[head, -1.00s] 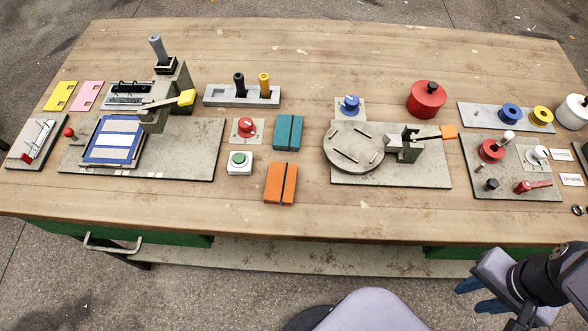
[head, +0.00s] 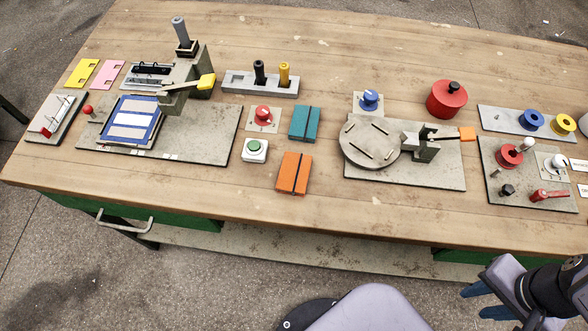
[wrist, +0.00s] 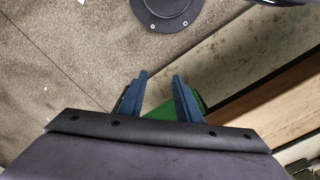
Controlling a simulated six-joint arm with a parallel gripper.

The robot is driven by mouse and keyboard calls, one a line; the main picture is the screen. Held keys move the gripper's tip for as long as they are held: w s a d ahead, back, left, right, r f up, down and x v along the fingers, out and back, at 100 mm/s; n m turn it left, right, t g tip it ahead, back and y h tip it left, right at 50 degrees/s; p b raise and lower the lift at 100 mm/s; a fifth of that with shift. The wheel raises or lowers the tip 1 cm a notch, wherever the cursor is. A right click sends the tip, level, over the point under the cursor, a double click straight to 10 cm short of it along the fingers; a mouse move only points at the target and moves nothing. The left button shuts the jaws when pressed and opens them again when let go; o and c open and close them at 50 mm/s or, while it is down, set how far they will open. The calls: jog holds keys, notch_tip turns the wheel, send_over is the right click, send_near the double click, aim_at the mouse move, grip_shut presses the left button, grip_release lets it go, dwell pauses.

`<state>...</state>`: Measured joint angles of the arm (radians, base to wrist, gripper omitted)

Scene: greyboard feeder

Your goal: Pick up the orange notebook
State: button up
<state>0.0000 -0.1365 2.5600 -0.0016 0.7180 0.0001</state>
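The orange notebook (head: 294,173) lies flat near the front edge of the table, with a dark band across it. In the head view it is just below the teal notebook (head: 304,123) and right of the green button box. My gripper (head: 475,291) is at the lower right, off the table's front edge and far from the notebook. In the wrist view my gripper (wrist: 160,82) has its two blue fingers apart with nothing between them. The notebook is not in the wrist view.
A green button box (head: 255,150) and a red knob (head: 263,114) stand left of the notebooks. A round turntable fixture (head: 369,143) stands to the right. The wooden table (head: 240,200) is bare along its front strip. A press fixture (head: 182,90) stands at the left.

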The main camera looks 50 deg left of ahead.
jog(key=o, duration=1.6)
jog(key=shift+c, duration=0.2)
